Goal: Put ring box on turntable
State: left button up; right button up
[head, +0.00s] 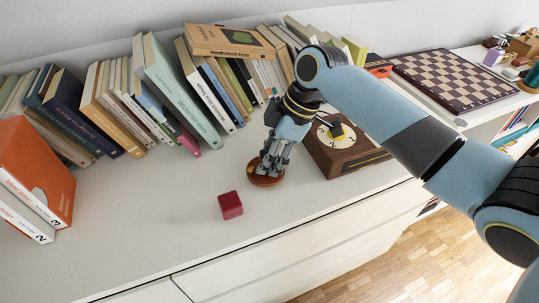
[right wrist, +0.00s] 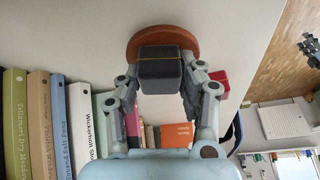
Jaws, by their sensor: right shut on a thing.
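A dark grey ring box (right wrist: 165,66) with a seam across it sits between the fingers of my right gripper (right wrist: 163,88), which is shut on it. In the head view my right gripper (head: 273,166) points down over the round brown turntable (head: 264,181), and its fingers hide the box. The turntable also shows in the right wrist view (right wrist: 163,33), just beyond the box. I cannot tell whether the box touches it. My left gripper is not in view.
A red cube (head: 230,205) lies just front-left of the turntable. A wooden clock (head: 340,154) stands close on the right. Rows of books (head: 178,92) line the back, and an orange binder (head: 38,168) stands left. The white top (head: 150,215) is clear at front left.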

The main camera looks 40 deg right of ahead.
jog(key=shift+f, duration=0.1)
jog(key=o, duration=1.1)
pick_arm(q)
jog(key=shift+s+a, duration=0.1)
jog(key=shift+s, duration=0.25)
pick_arm(e)
jog(key=shift+d+r, duration=0.15)
jog(key=shift+r, duration=0.25)
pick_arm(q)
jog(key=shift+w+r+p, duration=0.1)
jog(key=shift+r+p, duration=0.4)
pick_arm(e)
jog(key=v, duration=1.1)
jog(key=shift+s+r, duration=0.1)
jog(key=shift+r, duration=0.1)
